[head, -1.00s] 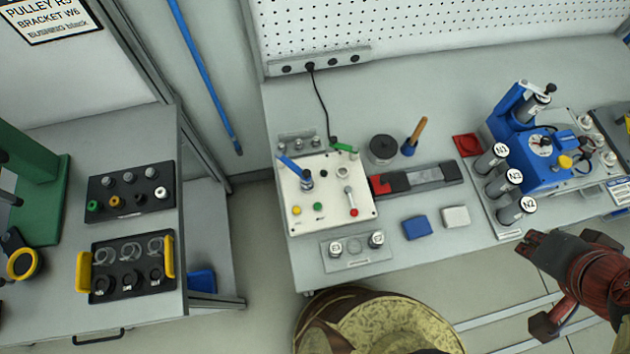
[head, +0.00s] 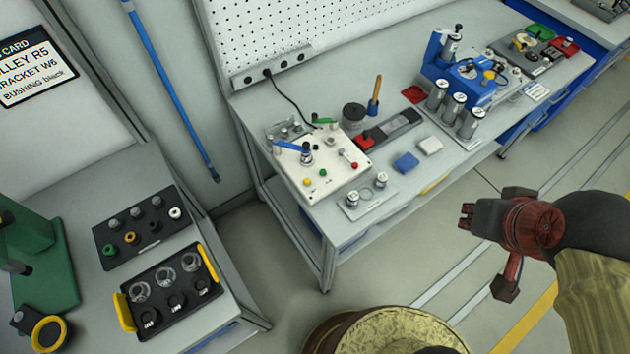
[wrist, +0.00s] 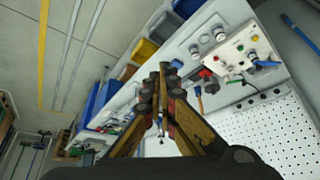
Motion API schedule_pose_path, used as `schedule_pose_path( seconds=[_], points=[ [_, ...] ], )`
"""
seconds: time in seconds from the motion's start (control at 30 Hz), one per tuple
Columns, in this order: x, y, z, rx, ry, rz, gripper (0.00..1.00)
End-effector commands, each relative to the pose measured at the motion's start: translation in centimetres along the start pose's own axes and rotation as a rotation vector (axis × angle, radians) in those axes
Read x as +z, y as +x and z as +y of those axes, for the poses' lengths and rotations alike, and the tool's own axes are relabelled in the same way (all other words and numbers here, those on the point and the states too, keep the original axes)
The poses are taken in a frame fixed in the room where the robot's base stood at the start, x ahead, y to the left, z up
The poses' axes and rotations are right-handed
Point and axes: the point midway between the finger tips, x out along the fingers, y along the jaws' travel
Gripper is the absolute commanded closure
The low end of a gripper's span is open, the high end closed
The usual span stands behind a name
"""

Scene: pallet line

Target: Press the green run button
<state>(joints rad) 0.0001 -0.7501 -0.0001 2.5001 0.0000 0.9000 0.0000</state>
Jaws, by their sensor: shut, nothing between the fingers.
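The green run button (head: 323,172) is a small round button on the sloping white control panel (head: 335,182), between a yellow button (head: 307,181) and a red one (head: 354,165). The panel sits on the left end of the grey bench. In the wrist view the green button (wrist: 240,47) shows small at upper right, on the panel. My gripper (head: 466,216) is out in front of the bench, over the floor, well to the right of the panel and apart from it. Its fingers (wrist: 162,68) are closed together and empty.
Two jars on a small plate (head: 367,196) stand in front of the panel. A blue block (head: 406,162) and a white block (head: 430,145) lie to its right. A blue fixture (head: 470,85) with several cylinders stands farther right. A side table (head: 205,315) is at left.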

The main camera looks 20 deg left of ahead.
Motion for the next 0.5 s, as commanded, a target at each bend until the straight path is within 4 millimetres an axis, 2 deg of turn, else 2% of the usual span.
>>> schedule_pose_path(
  seconds=[0.27, 0.37, 0.47, 0.5],
  points=[
    [-0.6, 0.1, 0.1, 0.007, -0.016, 0.003, 1.0],
    [-2.9, 0.9, 0.4, 0.031, -0.078, 0.017, 1.0],
    [-7.2, 2.5, 0.6, 0.071, -0.207, 0.052, 1.0],
    [-9.2, 3.5, 0.4, 0.085, -0.276, 0.07, 1.0]
  ],
)
